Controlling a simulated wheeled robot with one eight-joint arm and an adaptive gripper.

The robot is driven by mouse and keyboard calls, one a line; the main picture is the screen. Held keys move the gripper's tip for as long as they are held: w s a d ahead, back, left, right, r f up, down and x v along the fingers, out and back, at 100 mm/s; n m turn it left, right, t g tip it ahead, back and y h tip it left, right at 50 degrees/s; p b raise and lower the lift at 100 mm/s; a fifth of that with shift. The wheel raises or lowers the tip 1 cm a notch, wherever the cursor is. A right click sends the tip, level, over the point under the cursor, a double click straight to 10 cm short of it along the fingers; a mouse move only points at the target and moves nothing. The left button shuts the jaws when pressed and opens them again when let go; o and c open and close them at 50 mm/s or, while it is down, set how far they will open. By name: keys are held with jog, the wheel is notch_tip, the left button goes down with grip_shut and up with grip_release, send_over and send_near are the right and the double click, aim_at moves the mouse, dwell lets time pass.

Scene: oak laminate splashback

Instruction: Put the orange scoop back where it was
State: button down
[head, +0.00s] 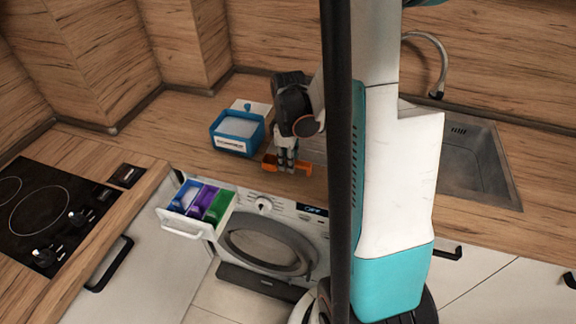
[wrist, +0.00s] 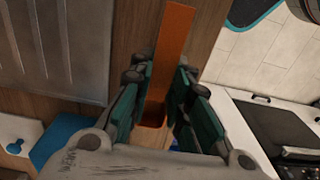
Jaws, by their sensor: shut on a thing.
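The orange scoop (head: 271,167) is at my gripper (head: 286,163), near the counter's front edge in the head view. In the wrist view my gripper (wrist: 163,80) is shut on the scoop (wrist: 172,45). Its long flat handle runs up between the teal finger pads, and its cup end is low between the fingers. I cannot tell whether the scoop touches the counter. A blue box (head: 229,144) with white contents stands on the counter, just left of my gripper, with its white lid (head: 254,107) raised behind it. The box (wrist: 62,146) also shows at lower left in the wrist view.
A washing machine (head: 300,222) stands under the counter. Its detergent drawer (head: 176,221) is pulled out, with blue, purple and green compartments. A black hob (head: 40,205) is at left and a sink (head: 480,170) at right. My arm hides part of the counter.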

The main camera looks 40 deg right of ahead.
jog(key=shift+f, duration=0.9)
jog(key=shift+r, duration=0.1)
jog(key=c, duration=1.9)
grip_release()
jog(key=shift+f, duration=0.2)
jog(key=shift+c, duration=0.2)
jog(key=o, duration=0.4)
jog(key=shift+r, duration=0.1)
notch_tip(320, 180, up, 12)
jog(key=p, duration=0.3)
jog(key=shift+r, duration=0.15)
